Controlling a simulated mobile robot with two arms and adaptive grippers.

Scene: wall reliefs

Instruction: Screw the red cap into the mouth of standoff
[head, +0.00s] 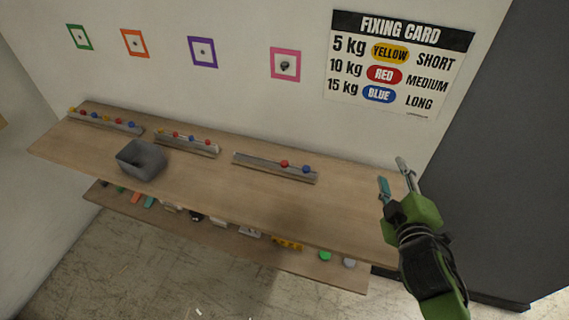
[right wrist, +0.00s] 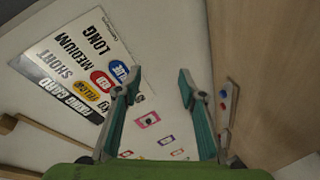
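A dark round standoff (head: 286,65) sticks out of the pink-framed square (head: 275,52) on the wall; it also shows small in the right wrist view (right wrist: 149,119). A red cap (head: 284,163) sits beside a blue cap (head: 306,169) on the right-hand rail of the shelf. More red caps sit among other colours on the middle and left rails. My right gripper (head: 394,176) is open and empty, above the shelf's right end, apart from the caps and standoff. In the right wrist view its two teal fingers (right wrist: 159,82) are spread. My left gripper is out of view.
The wooden shelf (head: 205,185) holds three rails and a grey bin (head: 142,160). Green, orange and purple squares hang left of the pink one. A fixing card (head: 398,65) hangs at right. A lower shelf holds several small items. A dark panel (head: 500,170) stands at right.

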